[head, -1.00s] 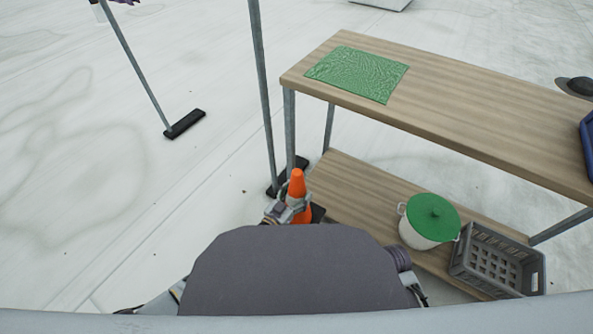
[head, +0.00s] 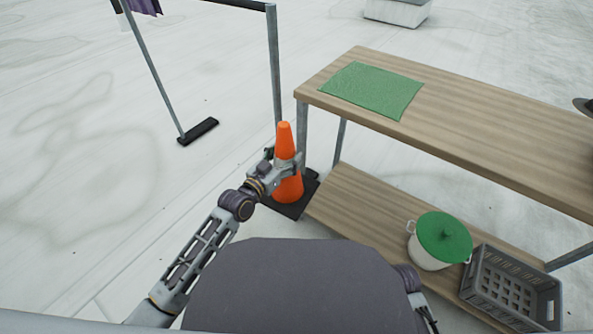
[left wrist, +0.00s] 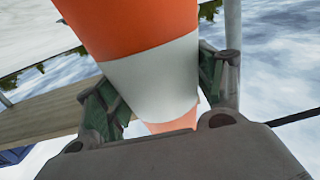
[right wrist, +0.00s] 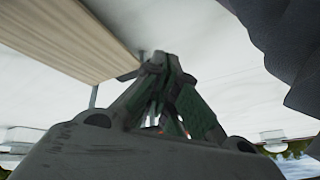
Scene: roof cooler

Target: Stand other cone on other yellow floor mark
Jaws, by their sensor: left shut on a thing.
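An orange cone (head: 287,188) with a pale band and a black square base is upright in front of the left end of the wooden bench. My left gripper (head: 283,163) is shut around its middle. In the left wrist view the two fingers of my left gripper (left wrist: 165,95) press on the pale band of the cone (left wrist: 150,75) from both sides. I cannot tell whether its base touches the floor. My right gripper (right wrist: 160,65) shows in the right wrist view with its fingertips together and nothing between them. No yellow floor mark shows.
The wooden bench (head: 460,120) with a green mat (head: 372,90) stands at right. Its lower shelf (head: 372,205) bears a white pot with a green lid (head: 440,240) and a grey crate (head: 512,288). A metal rail (head: 274,70) stands behind the cone. The left floor is clear.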

